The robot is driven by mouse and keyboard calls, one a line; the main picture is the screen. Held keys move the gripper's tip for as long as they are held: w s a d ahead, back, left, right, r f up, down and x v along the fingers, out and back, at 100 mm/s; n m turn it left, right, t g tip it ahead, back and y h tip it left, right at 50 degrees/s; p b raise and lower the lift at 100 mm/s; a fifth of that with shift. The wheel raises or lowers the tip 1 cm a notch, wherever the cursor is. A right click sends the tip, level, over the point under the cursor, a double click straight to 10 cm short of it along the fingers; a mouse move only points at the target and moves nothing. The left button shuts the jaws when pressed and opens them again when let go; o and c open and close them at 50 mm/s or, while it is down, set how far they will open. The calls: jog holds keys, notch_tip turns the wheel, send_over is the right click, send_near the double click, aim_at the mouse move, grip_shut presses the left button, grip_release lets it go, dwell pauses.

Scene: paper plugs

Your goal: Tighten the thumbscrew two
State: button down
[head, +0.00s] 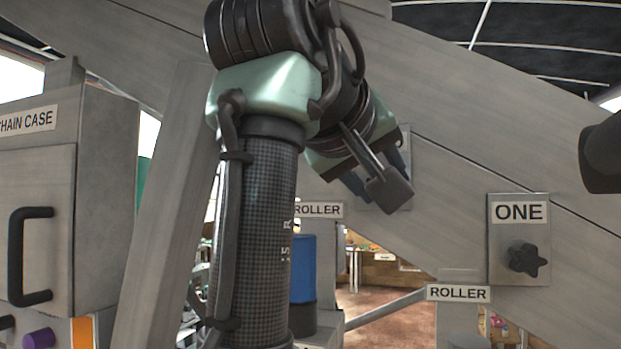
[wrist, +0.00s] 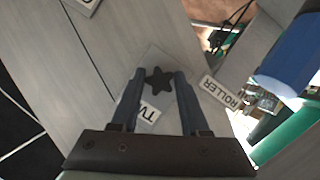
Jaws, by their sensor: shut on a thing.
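Thumbscrew two is a dark star-shaped knob (wrist: 158,80) on a grey plate (wrist: 153,58) in the wrist view. Its label (wrist: 149,113), partly covered by a finger, shows "TW". My gripper (wrist: 159,76) has its two blue-grey fingers on either side of the knob and is shut on it. In the head view my gripper (head: 380,176) is at the sloping grey beam, and my arm hides the knob. Part of the plate (head: 404,198) shows behind it.
Thumbscrew one (head: 526,258) sits on its own plate under the label "ONE" (head: 518,212), to the right. A "ROLLER" label (head: 458,293) is below it. A chain case (head: 100,180) with a black handle (head: 30,257) stands at the left. A blue cylinder (wrist: 292,50) is near the gripper.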

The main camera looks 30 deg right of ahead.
jog(key=shift+c, duration=2)
grip_release()
jog(key=shift+a, duration=0.1)
jog(key=b+v, duration=0.5)
jog(key=v, duration=0.8)
jog(key=shift+b, duration=0.35)
